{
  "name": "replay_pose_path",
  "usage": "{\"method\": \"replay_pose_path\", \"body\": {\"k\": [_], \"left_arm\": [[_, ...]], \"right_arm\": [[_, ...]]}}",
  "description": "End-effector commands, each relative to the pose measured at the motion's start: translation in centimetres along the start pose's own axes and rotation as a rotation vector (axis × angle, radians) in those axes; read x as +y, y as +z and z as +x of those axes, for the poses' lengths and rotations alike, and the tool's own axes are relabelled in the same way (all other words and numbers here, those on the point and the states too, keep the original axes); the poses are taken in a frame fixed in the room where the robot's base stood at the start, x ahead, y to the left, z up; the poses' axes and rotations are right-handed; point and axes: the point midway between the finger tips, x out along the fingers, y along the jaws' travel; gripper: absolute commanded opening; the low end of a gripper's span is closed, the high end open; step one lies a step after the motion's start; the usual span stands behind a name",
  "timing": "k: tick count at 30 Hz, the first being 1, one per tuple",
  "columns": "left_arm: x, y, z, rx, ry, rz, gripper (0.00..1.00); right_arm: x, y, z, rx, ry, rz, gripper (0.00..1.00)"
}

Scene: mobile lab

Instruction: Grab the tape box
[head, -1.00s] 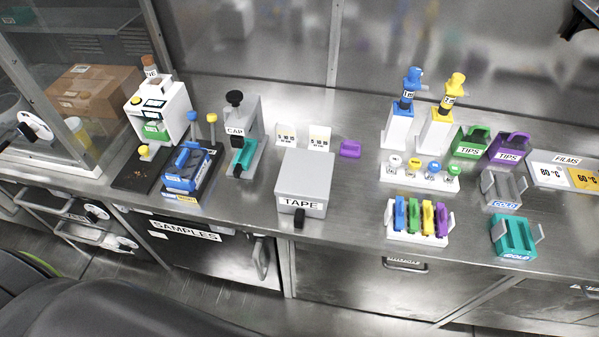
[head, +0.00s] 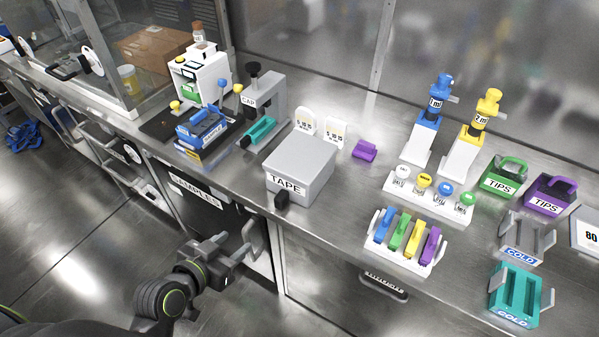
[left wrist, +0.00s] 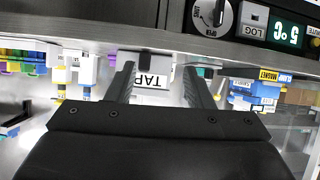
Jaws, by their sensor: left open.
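The tape box (head: 301,166) is a grey box with a white TAPE label and a small black knob (head: 282,200) on its front. It stands on the steel counter near the front edge. My left gripper (head: 228,248) is open and empty, in front of the counter and below its top, to the left of the box in the head view. In the left wrist view the picture is upside down; the box (left wrist: 154,74) shows between the open fingers of my left gripper (left wrist: 158,84), some way beyond them. My right gripper is not in view.
A capping device (head: 262,100) and blue rack (head: 202,125) stand left of the box. A purple block (head: 365,151) and white timer cards (head: 334,133) sit behind it. A rack of coloured tubes (head: 405,243) is to the right. A cabinet handle (head: 256,240) is near my gripper.

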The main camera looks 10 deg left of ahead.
Motion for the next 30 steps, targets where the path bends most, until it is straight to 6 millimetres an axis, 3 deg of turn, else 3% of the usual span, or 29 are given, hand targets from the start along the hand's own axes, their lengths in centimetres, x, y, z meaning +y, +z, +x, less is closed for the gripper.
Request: {"method": "replay_pose_path", "body": {"k": [3,9,24,30], "left_arm": [[1.1,-2.8,-1.8,0.065,0.027,0.039,0.47],[1.9,-4.7,-2.4,0.105,0.044,0.063,0.47],[2.3,-5.7,6.6,0.104,0.046,0.063,0.47],[2.4,-5.8,8.7,0.104,0.044,0.064,0.47]], "right_arm": [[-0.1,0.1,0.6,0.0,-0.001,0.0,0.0],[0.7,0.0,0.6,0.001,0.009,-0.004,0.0],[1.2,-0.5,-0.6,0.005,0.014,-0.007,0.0],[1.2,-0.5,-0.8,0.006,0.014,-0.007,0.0]]}}
